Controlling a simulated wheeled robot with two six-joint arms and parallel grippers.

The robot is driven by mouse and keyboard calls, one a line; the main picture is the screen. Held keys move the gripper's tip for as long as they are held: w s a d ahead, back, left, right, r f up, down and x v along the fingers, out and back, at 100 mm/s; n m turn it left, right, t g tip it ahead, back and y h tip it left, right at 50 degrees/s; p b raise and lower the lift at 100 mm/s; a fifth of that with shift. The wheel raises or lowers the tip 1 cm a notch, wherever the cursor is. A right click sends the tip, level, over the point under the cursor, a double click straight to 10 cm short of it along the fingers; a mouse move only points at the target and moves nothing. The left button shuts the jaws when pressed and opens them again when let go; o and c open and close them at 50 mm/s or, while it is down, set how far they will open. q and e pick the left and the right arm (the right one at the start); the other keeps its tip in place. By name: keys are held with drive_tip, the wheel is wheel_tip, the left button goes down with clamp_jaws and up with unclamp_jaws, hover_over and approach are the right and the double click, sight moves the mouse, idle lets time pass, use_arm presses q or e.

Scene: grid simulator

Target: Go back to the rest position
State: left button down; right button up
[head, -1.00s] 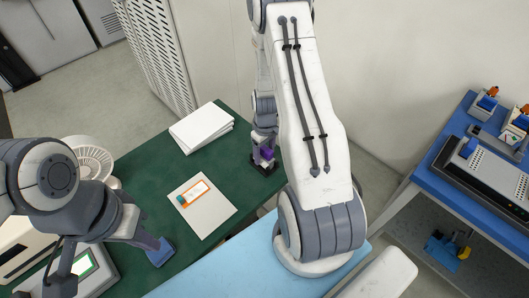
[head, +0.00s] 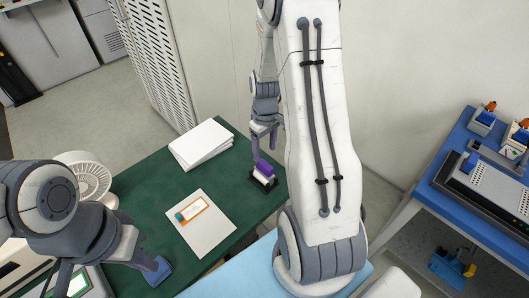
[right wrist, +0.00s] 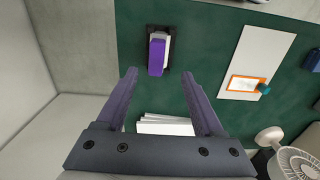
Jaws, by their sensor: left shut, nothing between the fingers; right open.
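My right gripper (head: 264,137) is open and empty above the far end of the green table (head: 150,190). Its two fingers (right wrist: 160,100) show in the right wrist view with nothing between them. Below it, a purple-topped white item (head: 263,167) sits in a small black holder on the table, apart from the fingers. It also shows in the right wrist view (right wrist: 157,55). My left gripper (head: 157,270) is shut and empty low over the near left part of the green table.
A white sheet with an orange-framed card (head: 193,209) and a stack of white paper (head: 201,145) lie on the table. A white fan (head: 85,178) stands at left. A blue workbench (head: 480,180) with devices is at right. A light blue surface (head: 225,283) is in front.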

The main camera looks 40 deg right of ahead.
idle(0.3)
drive_tip(key=s+a+r+n, duration=0.15)
drive_tip(key=a+r, duration=0.25)
drive_tip(key=a, duration=0.5)
drive_tip(key=s+a+r+n, duration=0.1)
drive_tip(key=s+a+r, duration=0.1)
drive_tip(key=a+r, duration=0.45)
drive_tip(key=s+a+r+n, duration=0.3)
drive_tip(key=s+a+r, duration=0.1)
drive_tip(key=s+a, duration=0.8)
drive_tip(key=s, duration=0.3)
drive_tip(key=shift+s+a+y, duration=0.15)
drive_tip(key=shift+s+y, duration=0.05)
drive_tip(key=shift+y, duration=0.2)
drive_tip(key=shift+r, duration=0.1)
